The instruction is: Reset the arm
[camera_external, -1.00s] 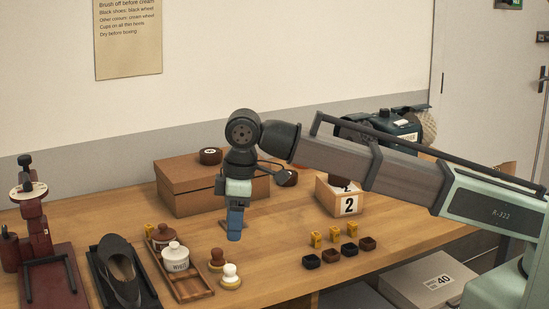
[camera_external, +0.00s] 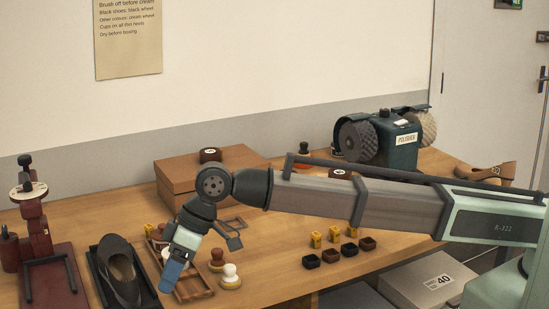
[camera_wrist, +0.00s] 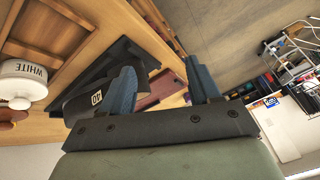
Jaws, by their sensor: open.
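My gripper (camera_external: 172,277) points down and to the left, in front of the wooden tray (camera_external: 203,293) and to the right of the black shoe (camera_external: 120,272). In the wrist view its two blue fingers stand apart with nothing between them (camera_wrist: 166,78). Beyond the fingers, the wrist view shows the shoe's sole with a "40" label (camera_wrist: 97,98) and its black tray (camera_wrist: 122,52). The white jar marked WHITE (camera_wrist: 22,72) is at the left of that view. My gripper hides most of the jars in the external view.
A dark red stand (camera_external: 42,245) is at the left. Small dark cups (camera_external: 330,255) and yellow markers (camera_external: 316,240) are under my forearm. A brown box (camera_external: 190,180) and a green polisher (camera_external: 397,148) are behind.

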